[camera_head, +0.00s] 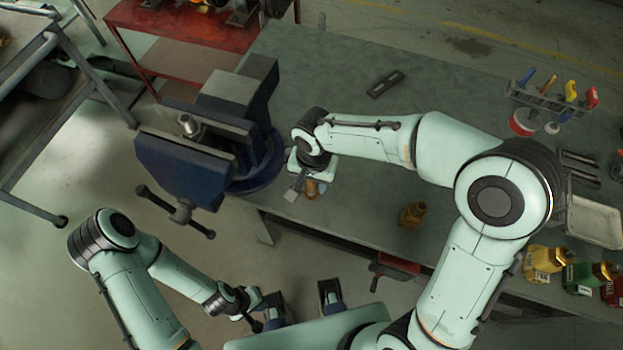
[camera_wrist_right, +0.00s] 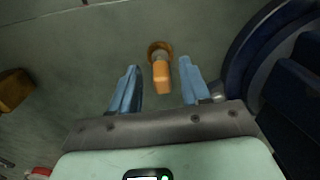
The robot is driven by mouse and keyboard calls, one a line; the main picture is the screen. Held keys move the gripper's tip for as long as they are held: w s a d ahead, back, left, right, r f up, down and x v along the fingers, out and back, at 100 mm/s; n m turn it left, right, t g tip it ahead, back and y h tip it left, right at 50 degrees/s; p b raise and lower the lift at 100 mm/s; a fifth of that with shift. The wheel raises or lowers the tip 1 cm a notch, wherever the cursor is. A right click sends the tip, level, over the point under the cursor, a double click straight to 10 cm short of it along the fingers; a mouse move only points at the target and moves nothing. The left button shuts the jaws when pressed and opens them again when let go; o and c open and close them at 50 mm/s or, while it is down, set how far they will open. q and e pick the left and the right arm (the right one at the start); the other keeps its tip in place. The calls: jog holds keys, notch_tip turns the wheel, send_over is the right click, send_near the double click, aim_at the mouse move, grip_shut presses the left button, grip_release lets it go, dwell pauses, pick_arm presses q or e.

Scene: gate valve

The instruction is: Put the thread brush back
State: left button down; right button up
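The thread brush (camera_head: 312,188), with an orange-brown handle, is by the front edge of the green workbench (camera_head: 340,70), right of the vise. In the right wrist view the brush (camera_wrist_right: 161,75) points toward the camera, with a brown ring-shaped part at its far end. My right gripper (camera_wrist_right: 160,68) is open, with its blue fingers on either side of the handle and visible gaps on both sides. In the head view the right gripper (camera_head: 306,186) is partly hidden by its wrist. My left gripper (camera_head: 256,298) is low, in front of the bench; its fingers are unclear.
A blue vise (camera_head: 205,150) stands close left of the right gripper. A tool rack (camera_head: 545,98) with coloured handles is at the back right. A small brown bottle (camera_head: 412,214), yellow bottle (camera_head: 541,262) and metal tray (camera_head: 596,222) are to the right. The back middle bench is mostly clear.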

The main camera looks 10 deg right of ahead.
jog(key=shift+r, duration=0.55)
notch_tip(320, 180, up, 11)
jog(key=p, duration=0.1)
jog(key=shift+d+r+p, duration=0.15)
jog(key=shift+d+p, duration=0.05)
jog(key=shift+p, duration=0.2)
jog(key=shift+s, duration=0.1)
